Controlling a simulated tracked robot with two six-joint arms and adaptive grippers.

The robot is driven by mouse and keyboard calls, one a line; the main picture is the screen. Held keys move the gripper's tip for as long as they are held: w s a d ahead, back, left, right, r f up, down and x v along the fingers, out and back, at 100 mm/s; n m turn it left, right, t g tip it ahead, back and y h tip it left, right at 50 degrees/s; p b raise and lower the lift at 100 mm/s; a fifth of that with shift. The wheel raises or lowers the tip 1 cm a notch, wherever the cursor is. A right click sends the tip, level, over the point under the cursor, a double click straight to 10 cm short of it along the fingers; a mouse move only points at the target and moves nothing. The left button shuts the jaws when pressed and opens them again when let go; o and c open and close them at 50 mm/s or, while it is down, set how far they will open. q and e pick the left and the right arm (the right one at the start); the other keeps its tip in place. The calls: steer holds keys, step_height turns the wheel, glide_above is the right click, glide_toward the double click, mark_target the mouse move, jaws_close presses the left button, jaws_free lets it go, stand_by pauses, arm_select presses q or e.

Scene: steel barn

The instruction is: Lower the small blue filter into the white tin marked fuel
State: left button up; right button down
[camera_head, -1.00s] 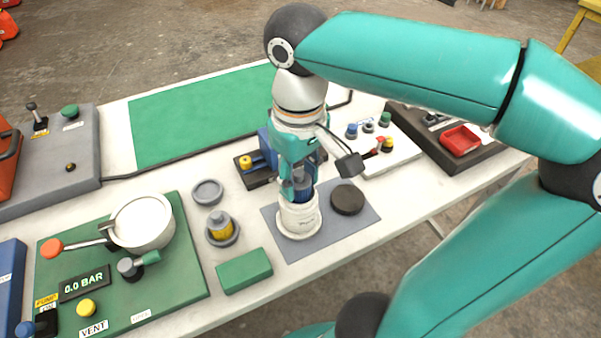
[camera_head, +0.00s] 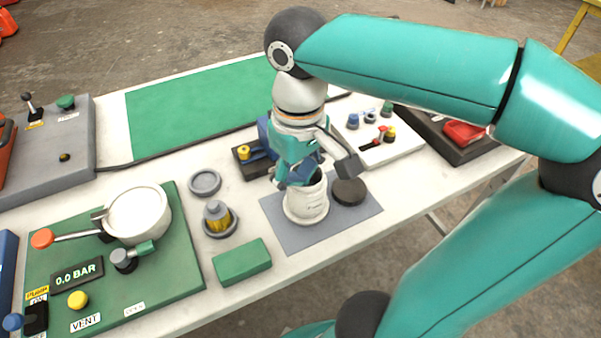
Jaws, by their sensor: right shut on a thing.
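The white tin (camera_head: 307,207) stands upright on a grey mat (camera_head: 279,230), with dark lettering I cannot read on its side. My right gripper (camera_head: 301,179) is directly over the tin's mouth, pointing down, its fingertips at the rim. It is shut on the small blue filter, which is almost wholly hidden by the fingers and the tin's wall. I cannot tell how deep in the tin the filter sits. My left gripper is not in view.
A dark round disc (camera_head: 349,191) lies right beside the tin. A green block (camera_head: 242,261), a yellow-and-grey part in a dish (camera_head: 217,218) and an empty grey dish (camera_head: 205,182) stand to the left. A green panel with a white pot (camera_head: 138,215) is further left.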

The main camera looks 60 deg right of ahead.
steer(key=shift+s+f, duration=0.1)
steer(key=shift+f, duration=0.05)
steer(key=c, duration=0.7)
jaws_free()
steer(key=shift+d, duration=0.1)
steer(key=o, duration=0.3)
steer(key=shift+o, duration=0.2)
step_height(320, 180, up, 12)
